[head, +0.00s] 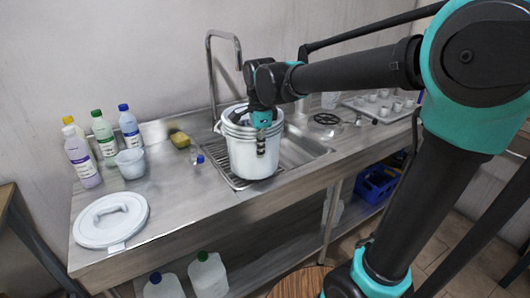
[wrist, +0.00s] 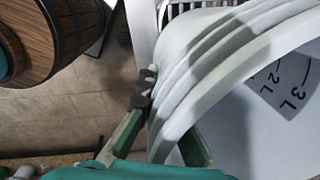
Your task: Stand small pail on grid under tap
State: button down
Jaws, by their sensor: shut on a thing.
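The small white pail (head: 238,157) is upright at the left part of the sink, below the spout of the tall grey tap (head: 211,75). My gripper (head: 262,135) is shut on the pail's rim at its near right side. In the wrist view, my gripper (wrist: 165,115) has one finger outside the pail wall (wrist: 225,60) and one inside; litre marks show on the pail. The metal grid (head: 217,157) lies beneath the pail and is partly hidden by it. I cannot tell whether the pail's base touches the grid.
A white lid (head: 110,220) lies at the counter's left. Several bottles (head: 103,135), a small tub (head: 130,163) and a sponge (head: 180,140) stand behind it. The sink basin (head: 300,150) is open to the right. A tray of cups (head: 380,105) is farther right.

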jog(key=shift+w+a+f, duration=0.25)
jog(key=shift+w+a, duration=0.5)
jog(key=shift+w, duration=0.35)
jog(key=shift+w+a+f, duration=0.3)
jog(key=shift+w+a, duration=0.45)
jog(key=shift+w, duration=0.4)
jog(key=shift+w+a+f, duration=0.25)
jog(key=shift+w+a, duration=0.5)
jog(key=shift+w, duration=0.35)
jog(key=shift+f, duration=0.5)
jog(key=c, duration=1.6)
grip_release()
